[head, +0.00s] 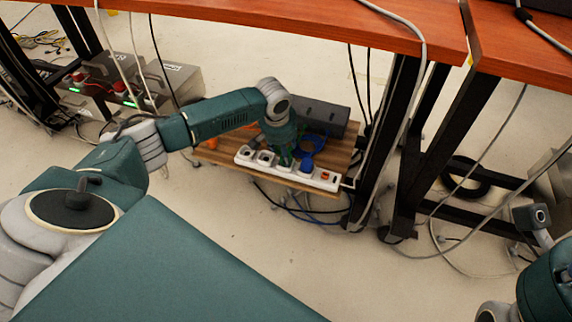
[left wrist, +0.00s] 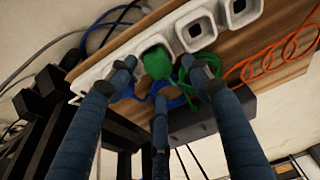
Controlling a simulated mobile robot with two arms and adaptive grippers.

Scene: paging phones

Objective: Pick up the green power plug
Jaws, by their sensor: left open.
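The green power plug (left wrist: 157,63) sits at a socket of the white power strip (left wrist: 128,54). In the head view, my left gripper (head: 286,152) is at the strip, and the green there is hard to separate from the gripper. In the left wrist view, my left gripper (left wrist: 160,72) is open, with its three blue fingers spread around the plug. A green cable (left wrist: 187,66) loops beside the plug, partly behind one finger. I cannot tell whether any finger touches the plug. My right gripper's fingers do not show.
The strip lies on a wooden shelf (head: 228,156) under the orange desk (head: 330,22). A blue plug (head: 307,161) is right of the green one. A dark grey box (head: 322,114) stands behind. Black desk legs (head: 378,150) and hanging cables are close on the right.

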